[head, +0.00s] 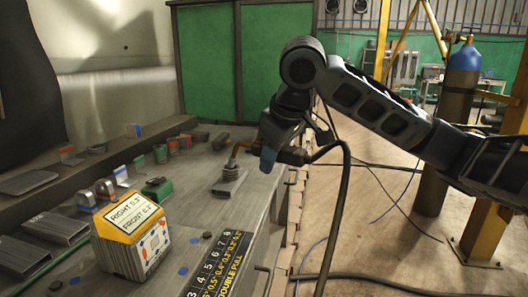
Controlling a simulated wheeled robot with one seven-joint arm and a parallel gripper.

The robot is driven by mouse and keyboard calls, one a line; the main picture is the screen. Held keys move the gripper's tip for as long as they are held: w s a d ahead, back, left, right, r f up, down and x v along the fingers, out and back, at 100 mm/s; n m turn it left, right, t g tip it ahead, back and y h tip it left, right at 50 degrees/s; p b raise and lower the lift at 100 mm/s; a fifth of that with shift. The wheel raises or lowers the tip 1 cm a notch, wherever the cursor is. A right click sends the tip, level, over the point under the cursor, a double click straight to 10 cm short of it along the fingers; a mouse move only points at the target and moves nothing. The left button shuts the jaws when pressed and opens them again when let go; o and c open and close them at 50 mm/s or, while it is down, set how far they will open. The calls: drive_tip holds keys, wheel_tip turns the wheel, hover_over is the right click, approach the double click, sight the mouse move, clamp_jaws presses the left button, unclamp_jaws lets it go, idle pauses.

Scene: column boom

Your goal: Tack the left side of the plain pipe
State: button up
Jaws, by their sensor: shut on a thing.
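A short grey cylindrical piece (231,172), perhaps the plain pipe, stands on a flat grey plate (227,188) on the bench. My gripper (270,146) is to the right of and above it, shut on a welding torch. The torch's curved brownish neck (238,149) reaches left and bends down, its tip close above the pipe. I cannot tell whether the tip touches it. A blue part (267,159) hangs under my gripper. My wrist hides most of the torch body and the fingertips.
A yellow-topped block (130,222) reading RIGHT 5.3°, FRONT 6.2° stands front left. A black numbered chart (212,272) lies on the bench (215,215). Several colour-marked metal pieces line its left side. A black cable (338,205) hangs right of the bench. A gas cylinder (440,140) stands farther right.

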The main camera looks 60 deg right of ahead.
drive_tip(key=shift+w+b+x, duration=0.2)
drive_tip(key=shift+b+x, duration=0.9)
drive_tip(key=shift+x, duration=0.3)
drive_tip(key=shift+w+b+x, duration=0.15)
drive_tip(key=shift+b+x, duration=0.9)
drive_tip(key=shift+x, duration=0.35)
drive_tip(key=shift+w+f, duration=0.25)
drive_tip(key=shift+f, duration=0.05)
drive_tip(key=shift+r, duration=0.1)
idle(1.2)
drive_tip(key=shift+w+d+p+v, duration=0.1)
drive_tip(key=shift+d+p+v, duration=0.05)
drive_tip(key=shift+p+v, duration=1.9)
drive_tip(key=shift+w+d+p+v, duration=0.15)
drive_tip(key=shift+d+p+v, duration=0.05)
drive_tip(key=shift+p+v, duration=1.75)
drive_tip(key=shift+s+r, duration=0.1)
drive_tip(key=shift+r, duration=0.3)
